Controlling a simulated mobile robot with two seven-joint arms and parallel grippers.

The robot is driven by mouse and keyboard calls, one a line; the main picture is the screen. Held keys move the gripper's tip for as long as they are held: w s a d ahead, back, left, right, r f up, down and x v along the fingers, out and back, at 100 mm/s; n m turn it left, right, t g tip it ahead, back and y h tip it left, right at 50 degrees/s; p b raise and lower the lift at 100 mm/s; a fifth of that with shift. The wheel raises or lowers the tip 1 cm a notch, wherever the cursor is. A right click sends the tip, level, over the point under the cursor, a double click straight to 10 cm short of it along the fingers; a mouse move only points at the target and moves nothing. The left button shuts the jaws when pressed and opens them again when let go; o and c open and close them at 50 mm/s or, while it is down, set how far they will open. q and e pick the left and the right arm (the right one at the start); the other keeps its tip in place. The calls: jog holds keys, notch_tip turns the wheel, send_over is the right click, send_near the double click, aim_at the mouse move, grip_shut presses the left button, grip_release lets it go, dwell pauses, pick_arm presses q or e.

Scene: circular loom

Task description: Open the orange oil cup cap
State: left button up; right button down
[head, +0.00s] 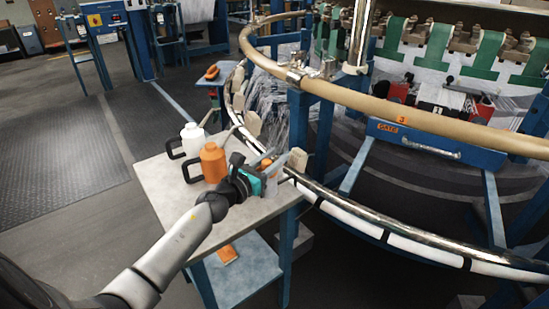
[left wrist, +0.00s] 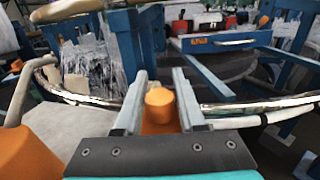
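The orange oil cup cap (left wrist: 160,105) is a small round-topped cylinder, seen between the two grey fingers of my left gripper (left wrist: 160,76) in the left wrist view. A gap shows between each finger and the cap, so the gripper looks open around it, without clear contact. In the head view the left gripper (head: 277,163) is at the table's right edge by the ring rail, and a bit of the orange cap (head: 266,163) shows between its fingers. The cup below the cap is mostly hidden by the gripper. My right gripper is not in view.
An orange can (head: 213,163) and a white can (head: 193,143), both with dark handles, stand on the small grey table (head: 158,182) left of the gripper. The loom's metal ring (head: 345,207) curves past its right edge. An orange item (head: 228,254) lies on the lower shelf.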

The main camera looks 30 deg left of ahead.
pick_arm(q)
grip_shut()
dwell(1.0)
